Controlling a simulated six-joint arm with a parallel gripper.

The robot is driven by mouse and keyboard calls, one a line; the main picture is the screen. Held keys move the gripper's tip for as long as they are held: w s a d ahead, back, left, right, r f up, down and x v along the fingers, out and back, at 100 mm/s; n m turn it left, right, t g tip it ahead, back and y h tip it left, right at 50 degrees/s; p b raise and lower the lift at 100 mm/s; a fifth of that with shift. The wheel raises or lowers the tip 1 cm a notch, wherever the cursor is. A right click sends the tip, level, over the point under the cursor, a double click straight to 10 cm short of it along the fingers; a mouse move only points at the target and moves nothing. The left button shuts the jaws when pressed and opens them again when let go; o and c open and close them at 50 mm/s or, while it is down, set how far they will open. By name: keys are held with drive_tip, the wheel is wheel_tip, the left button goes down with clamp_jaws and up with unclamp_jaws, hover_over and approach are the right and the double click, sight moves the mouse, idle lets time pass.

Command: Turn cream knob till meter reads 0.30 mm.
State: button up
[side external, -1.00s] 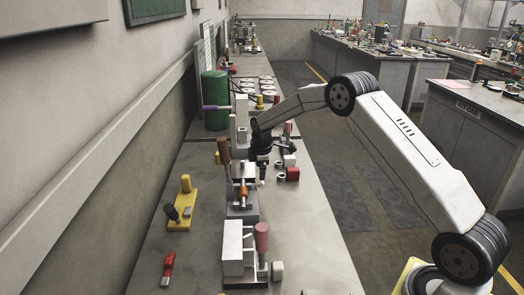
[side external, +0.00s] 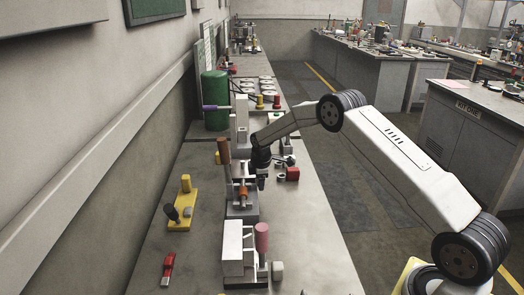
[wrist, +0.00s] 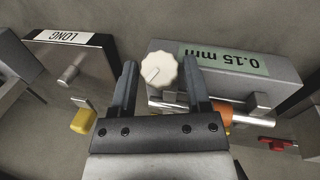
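The cream knob (wrist: 159,70) has a ribbed edge and a dark pointer line, and it lies between my fingertips in the wrist view. My gripper (wrist: 159,68) is open, with a finger on each side of the knob and a small gap visible on both sides. The meter's green display (wrist: 222,60) reads 0.15 mm, upside down, on a grey block beside the knob. In the side view my gripper (side external: 261,183) points down over the bench fixtures, and I cannot clearly pick out the knob there.
In the wrist view a plate labelled LONG (wrist: 68,38) is at left, with a yellow part (wrist: 83,121) below it. An orange collar (wrist: 226,115) on a rod is right of my fingers. In the side view a red block (side external: 292,174) stands close right of my gripper.

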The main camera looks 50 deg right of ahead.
clamp_jaws()
drive_tip(key=shift+w+d+m+g+y, duration=0.15)
drive_tip(key=shift+m+g+y, duration=0.5)
drive_tip(key=shift+g+y, duration=0.1)
drive_tip(key=shift+w+d+m+g+y, duration=0.1)
drive_tip(key=shift+w+m+g+y, duration=0.05)
drive_tip(key=shift+m+g+y, duration=0.55)
drive_tip(key=shift+s+m+g+y, duration=0.25)
drive_tip(key=shift+g+y, duration=0.1)
drive_tip(key=shift+y, duration=0.1)
idle(0.7)
drive_tip(key=shift+o, duration=2)
unclamp_jaws()
drive_tip(key=shift+a, duration=0.1)
drive_tip(key=shift+r, duration=0.15)
